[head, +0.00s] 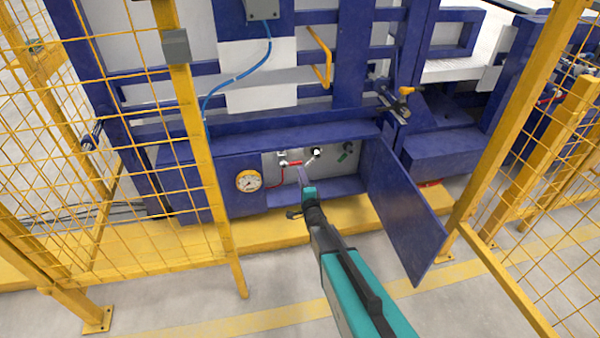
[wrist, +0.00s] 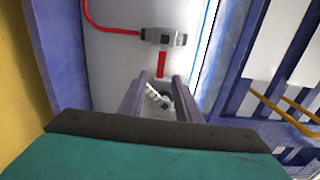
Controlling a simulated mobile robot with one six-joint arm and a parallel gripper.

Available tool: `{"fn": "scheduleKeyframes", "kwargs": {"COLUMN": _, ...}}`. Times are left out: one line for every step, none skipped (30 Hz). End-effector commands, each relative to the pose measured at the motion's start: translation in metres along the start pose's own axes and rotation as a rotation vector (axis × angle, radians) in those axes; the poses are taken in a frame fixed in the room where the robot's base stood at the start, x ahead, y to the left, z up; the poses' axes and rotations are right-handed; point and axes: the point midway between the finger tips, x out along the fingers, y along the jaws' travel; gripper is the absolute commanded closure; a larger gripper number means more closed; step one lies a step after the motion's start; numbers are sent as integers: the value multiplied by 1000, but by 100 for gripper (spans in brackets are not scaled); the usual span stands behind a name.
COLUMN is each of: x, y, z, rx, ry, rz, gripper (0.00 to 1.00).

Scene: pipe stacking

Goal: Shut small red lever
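The small red lever (head: 295,163) is inside the open blue cabinet (head: 232,172). In the wrist view the lever (wrist: 161,64) points down from a grey valve body (wrist: 165,38) with a red hose (wrist: 112,30) at its left. My gripper (head: 301,172) reaches into the cabinet opening, close to the lever. In the wrist view my gripper (wrist: 159,82) is open, its two fingers apart. The lever's free end lies in line with the gap between the fingertips; I cannot tell whether they touch it. A white part (wrist: 157,97) shows between the fingers, farther back.
The cabinet door (head: 405,210) stands open to the right of my arm. A round gauge (head: 248,181) is on the cabinet front at left. A green lever (head: 345,153) is farther right inside. Yellow mesh fencing (head: 125,150) stands left, with more fencing at right.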

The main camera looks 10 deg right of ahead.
Motion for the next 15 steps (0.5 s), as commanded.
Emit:
{"fn": "scheduleKeyframes", "kwargs": {"x": -8, "y": -1, "z": 0, "rx": 0, "ry": 0, "rz": 2, "gripper": 70}}
{"fn": "scheduleKeyframes", "kwargs": {"x": -12, "y": -1, "z": 0, "rx": 0, "ry": 1, "rz": 2, "gripper": 70}}
{"fn": "scheduleKeyframes", "kwargs": {"x": -16, "y": -1, "z": 0, "rx": 0, "ry": 1, "rz": 2, "gripper": 70}}
{"fn": "scheduleKeyframes", "kwargs": {"x": -20, "y": -2, "z": 0, "rx": 0, "ry": 1, "rz": 2, "gripper": 70}}
{"fn": "scheduleKeyframes", "kwargs": {"x": -23, "y": -2, "z": 0, "rx": 0, "ry": 1, "rz": 1, "gripper": 70}}
{"fn": "scheduleKeyframes", "kwargs": {"x": -28, "y": -2, "z": 0, "rx": 0, "ry": 1, "rz": 1, "gripper": 70}}
{"fn": "scheduleKeyframes", "kwargs": {"x": -31, "y": -1, "z": 0, "rx": 0, "ry": 1, "rz": 1, "gripper": 70}}
{"fn": "scheduleKeyframes", "kwargs": {"x": -34, "y": -1, "z": 0, "rx": 1, "ry": 1, "rz": 1, "gripper": 70}}
{"fn": "scheduleKeyframes", "kwargs": {"x": -37, "y": -1, "z": 0, "rx": 1, "ry": 1, "rz": 2, "gripper": 70}}
{"fn": "scheduleKeyframes", "kwargs": {"x": -39, "y": 0, "z": 0, "rx": 1, "ry": 1, "rz": 2, "gripper": 70}}
{"fn": "scheduleKeyframes", "kwargs": {"x": -41, "y": 0, "z": 0, "rx": 1, "ry": 1, "rz": 2, "gripper": 70}}
{"fn": "scheduleKeyframes", "kwargs": {"x": -43, "y": 0, "z": -1, "rx": 1, "ry": 1, "rz": 2, "gripper": 70}}
{"fn": "scheduleKeyframes", "kwargs": {"x": -45, "y": 0, "z": -1, "rx": 1, "ry": 1, "rz": 2, "gripper": 70}}
{"fn": "scheduleKeyframes", "kwargs": {"x": -46, "y": 0, "z": -1, "rx": 1, "ry": 1, "rz": 1, "gripper": 70}}
{"fn": "scheduleKeyframes", "kwargs": {"x": -47, "y": 0, "z": -1, "rx": 1, "ry": 1, "rz": 1, "gripper": 70}}
